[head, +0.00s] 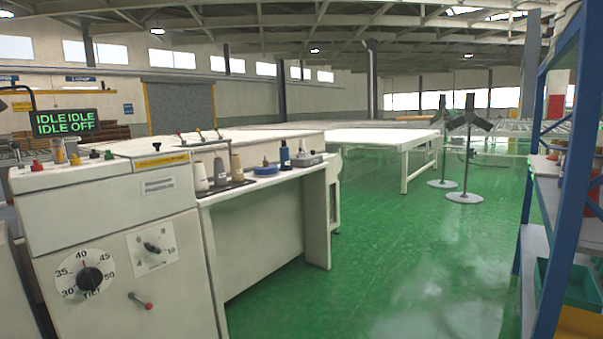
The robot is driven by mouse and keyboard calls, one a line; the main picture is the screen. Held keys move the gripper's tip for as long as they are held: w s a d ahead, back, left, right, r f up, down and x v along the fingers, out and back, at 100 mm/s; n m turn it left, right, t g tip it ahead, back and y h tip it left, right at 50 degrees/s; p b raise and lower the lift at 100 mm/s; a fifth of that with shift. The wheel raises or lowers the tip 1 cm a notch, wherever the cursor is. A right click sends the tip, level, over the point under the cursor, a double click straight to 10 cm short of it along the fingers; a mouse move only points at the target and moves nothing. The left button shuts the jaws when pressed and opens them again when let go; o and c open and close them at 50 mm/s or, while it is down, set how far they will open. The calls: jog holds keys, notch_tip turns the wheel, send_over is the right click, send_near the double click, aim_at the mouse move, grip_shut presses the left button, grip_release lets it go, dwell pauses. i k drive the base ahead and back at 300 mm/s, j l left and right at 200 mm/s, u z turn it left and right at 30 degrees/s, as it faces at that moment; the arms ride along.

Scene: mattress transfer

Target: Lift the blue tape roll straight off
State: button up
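The blue tape roll (265,171) lies flat on the pale bench (268,184), right of a dark tray of thread cones and left of a dark blue bottle. It is small and far off in the head view. A small tan thing shows at its top edge; I cannot tell whether it stands on the roll or behind it. My gripper is not in view.
Thread cones (219,171) and a blue bottle (285,155) flank the roll. A machine cabinet (118,250) with dials adjoins the bench at left. A blue shelf rack (560,170) stands at right, with two stands (464,197) farther back. Green floor (420,250) between is clear.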

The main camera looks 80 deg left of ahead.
aim_at(266, 168)
jog(key=u, duration=2.65)
jog(key=i+l+u, duration=0.1)
jog(key=i, duration=0.5)
jog(key=i+l, duration=0.3)
jog(key=i, duration=0.3)
jog(key=i+l+u, duration=0.15)
jog(key=i, duration=0.45)
jog(key=i+l+u, duration=0.1)
jog(key=i+l, duration=0.25)
jog(key=i, duration=0.25)
jog(key=i+l, duration=0.3)
jog(key=i, duration=0.25)
jog(key=i+l+u, duration=0.15)
jog(key=i+l, duration=0.2)
jog(key=i, duration=0.2)
